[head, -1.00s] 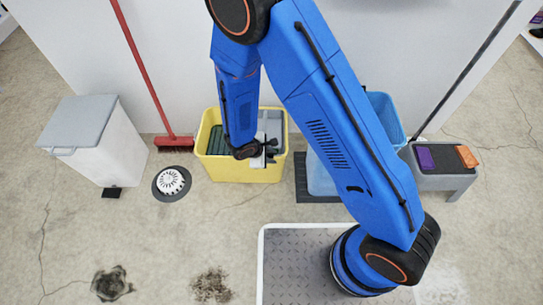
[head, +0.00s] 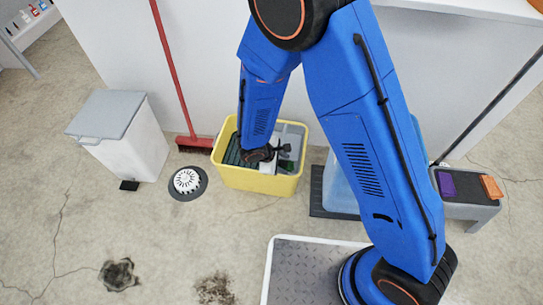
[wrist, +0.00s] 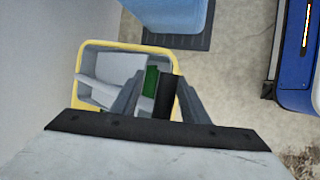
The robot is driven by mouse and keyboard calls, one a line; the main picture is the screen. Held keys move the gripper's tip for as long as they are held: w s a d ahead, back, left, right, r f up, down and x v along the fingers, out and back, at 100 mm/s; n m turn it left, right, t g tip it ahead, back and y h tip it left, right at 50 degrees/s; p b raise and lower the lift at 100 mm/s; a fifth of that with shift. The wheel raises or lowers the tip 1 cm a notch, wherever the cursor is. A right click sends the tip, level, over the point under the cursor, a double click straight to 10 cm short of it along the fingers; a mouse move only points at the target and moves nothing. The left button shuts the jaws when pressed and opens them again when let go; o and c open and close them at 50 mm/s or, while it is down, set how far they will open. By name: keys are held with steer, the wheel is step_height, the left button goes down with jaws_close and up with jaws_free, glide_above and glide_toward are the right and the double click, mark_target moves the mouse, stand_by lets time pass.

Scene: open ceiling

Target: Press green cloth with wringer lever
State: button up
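A yellow bucket (head: 258,182) stands on the floor by the wall, with a grey wringer (wrist: 118,68) inside it. The green cloth (wrist: 151,80) shows as a narrow strip in the wringer in the wrist view; the rest is hidden. A sliver of green also shows beside my gripper in the head view. My gripper (wrist: 158,92) is over the bucket, fingers apart. A black bar (wrist: 165,98), perhaps the lever's grip, shows between the fingers, nearer the right one. I cannot tell whether it touches. In the head view my gripper (head: 284,150) is small and dark.
A white bin (head: 125,140), a red broom (head: 170,75) and a round floor drain (head: 187,181) are left of the bucket. A blue container (head: 341,190) on a dark mat and a grey stool (head: 468,210) with purple and orange cloths are to the right. The wall is close behind.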

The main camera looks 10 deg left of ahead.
steer(key=v, duration=1.1)
steer(key=shift+a+r, duration=0.3)
steer(key=shift+s, duration=0.1)
steer(key=s+a+r, duration=0.3)
steer(key=s+r, duration=0.2)
steer(key=s, duration=0.2)
steer(key=s+a+r, duration=0.4)
steer(key=s+r, duration=0.2)
steer(key=s, duration=0.1)
steer(key=shift+s+a+r, duration=0.2)
steer(key=shift+s+a, duration=0.05)
steer(key=shift+a, duration=0.05)
stand_by(1.7)
stand_by(0.5)
